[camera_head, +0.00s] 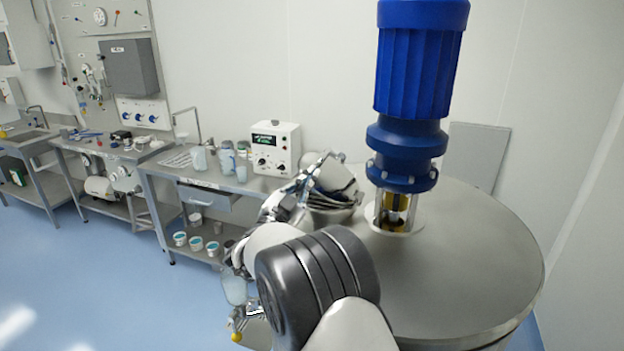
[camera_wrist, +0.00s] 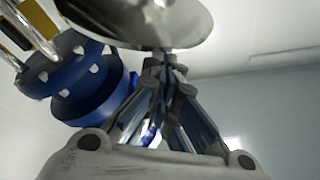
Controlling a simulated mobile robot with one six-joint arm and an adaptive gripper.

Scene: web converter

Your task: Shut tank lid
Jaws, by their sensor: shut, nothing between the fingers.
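The large round metal tank (camera_head: 470,250) stands at the right in the head view, with a blue motor (camera_head: 415,70) upright on its top. In the wrist view a shiny round metal disc, which looks like the tank lid (camera_wrist: 140,18), hangs at the top of the picture. My gripper (camera_wrist: 165,60) is shut, with its fingertips at the lower edge of this disc; I cannot tell whether they touch it. The blue motor also shows at the left of the wrist view (camera_wrist: 80,85). In the head view my arm hides much of the tank's left side, and the lid is hard to make out.
A bench (camera_head: 210,180) with a white instrument (camera_head: 275,148) and several containers stands left of the tank. A grey panel (camera_head: 475,155) is behind the tank. The motor rises close to my gripper. Blue floor (camera_head: 100,280) is clear at the lower left.

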